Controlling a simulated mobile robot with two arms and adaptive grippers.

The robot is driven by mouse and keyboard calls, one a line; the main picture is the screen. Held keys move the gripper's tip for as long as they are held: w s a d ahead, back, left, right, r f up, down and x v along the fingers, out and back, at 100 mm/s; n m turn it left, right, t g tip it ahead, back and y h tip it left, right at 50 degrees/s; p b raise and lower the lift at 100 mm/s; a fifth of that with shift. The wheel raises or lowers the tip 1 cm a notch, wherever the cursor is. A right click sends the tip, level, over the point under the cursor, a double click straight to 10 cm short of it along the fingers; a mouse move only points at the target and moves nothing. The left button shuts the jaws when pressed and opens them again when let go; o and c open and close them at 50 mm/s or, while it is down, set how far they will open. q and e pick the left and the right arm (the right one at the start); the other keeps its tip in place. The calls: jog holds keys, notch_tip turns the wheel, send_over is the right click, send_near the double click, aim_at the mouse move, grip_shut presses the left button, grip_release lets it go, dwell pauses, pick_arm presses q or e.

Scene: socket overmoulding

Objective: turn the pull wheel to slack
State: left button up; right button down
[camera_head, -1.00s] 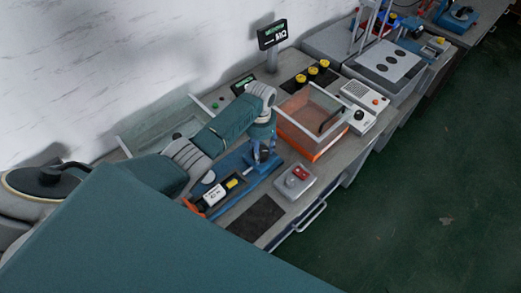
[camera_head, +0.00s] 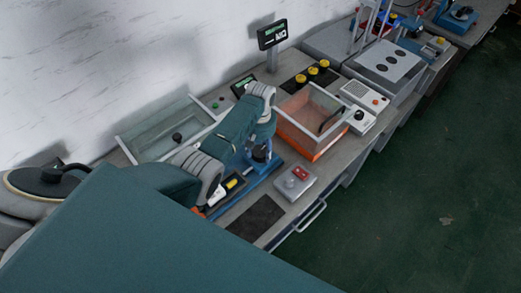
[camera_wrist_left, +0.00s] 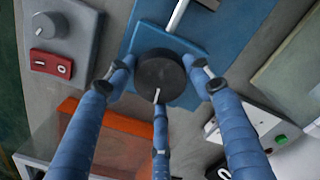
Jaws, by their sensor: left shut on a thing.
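The pull wheel (camera_wrist_left: 158,74) is a round dark disc with a short white line on its rim, standing over a blue base (camera_wrist_left: 190,90) in the left wrist view. The blue fixture (camera_head: 268,170) also shows on the bench in the head view. My left gripper (camera_wrist_left: 160,76) is shut on the wheel, with blue fingers at its left, right and lower sides. In the head view my left gripper (camera_head: 262,145) comes down over the fixture, and the wheel is mostly hidden there. My right gripper is not in view.
An orange-based clear bin (camera_head: 312,150) stands close to the right of the fixture. A grey box with a knob and red switch (camera_head: 296,182) sits in front. A clear tray (camera_head: 165,130) is behind my arm. A dark mat (camera_head: 257,217) lies bare at the front.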

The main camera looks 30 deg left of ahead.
pick_arm(q)
jog(key=n, duration=0.3)
jog(key=shift+w+n, duration=0.1)
jog(key=shift+n, duration=0.3)
jog(key=n, duration=0.4)
jog(key=shift+r+n, duration=0.1)
jog(key=shift+n, duration=0.2)
jog(key=n, duration=0.3)
jog(key=shift+n, duration=2.1)
jog(key=o, duration=1.2)
jog(key=shift+c, duration=0.2)
